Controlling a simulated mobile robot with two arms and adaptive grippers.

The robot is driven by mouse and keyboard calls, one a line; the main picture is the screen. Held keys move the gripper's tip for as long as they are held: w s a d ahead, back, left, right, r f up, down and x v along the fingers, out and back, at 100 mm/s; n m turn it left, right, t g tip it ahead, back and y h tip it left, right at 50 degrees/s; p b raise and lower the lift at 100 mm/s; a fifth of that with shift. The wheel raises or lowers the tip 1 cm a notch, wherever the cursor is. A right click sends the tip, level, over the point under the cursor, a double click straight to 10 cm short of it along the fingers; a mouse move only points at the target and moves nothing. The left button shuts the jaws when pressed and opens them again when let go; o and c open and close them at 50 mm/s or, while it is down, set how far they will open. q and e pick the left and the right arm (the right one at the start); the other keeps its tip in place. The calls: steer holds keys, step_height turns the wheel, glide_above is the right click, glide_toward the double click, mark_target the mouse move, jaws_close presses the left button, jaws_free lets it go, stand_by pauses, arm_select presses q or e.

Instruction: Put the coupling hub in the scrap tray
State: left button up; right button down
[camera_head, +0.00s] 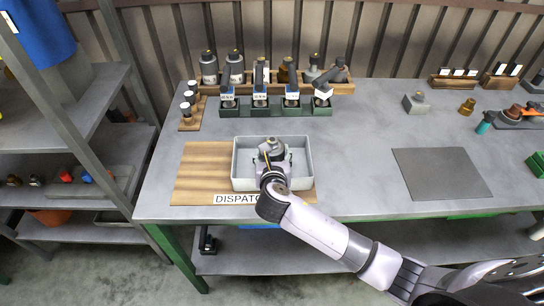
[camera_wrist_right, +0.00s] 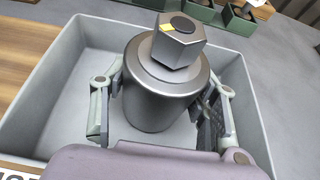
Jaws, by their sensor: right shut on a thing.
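A dark grey metal part with a round body and a hexagonal top bearing a yellow mark, which may be the coupling hub (camera_wrist_right: 165,88), is between the fingers of my right gripper (camera_wrist_right: 160,115). The fingers are shut on its sides and it looks upright. In the head view my right gripper (camera_head: 272,165) is over a light grey open tray (camera_head: 239,160), with the part (camera_head: 271,147) within the tray's outline. I cannot tell whether the part touches the tray floor. I see no scrap label on the tray. My left gripper is out of view.
The tray stands on a wooden board (camera_head: 200,165) labelled DISPATCH. Behind it are green bins (camera_head: 277,108) and a wooden rack (camera_head: 345,88) with several parts. A dark mat (camera_head: 440,173) lies bare to the right. Shelving (camera_head: 75,180) stands at the left.

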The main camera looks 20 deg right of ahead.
steer(key=shift+w+f, duration=0.1)
steer(key=shift+f, duration=0.05)
steer(key=shift+f, duration=0.1)
steer(key=c, duration=0.6)
jaws_free()
steer(key=shift+f, duration=0.15)
steer(key=shift+r, duration=0.2)
steer(key=v, duration=1.2)
steer(key=shift+f, duration=0.15)
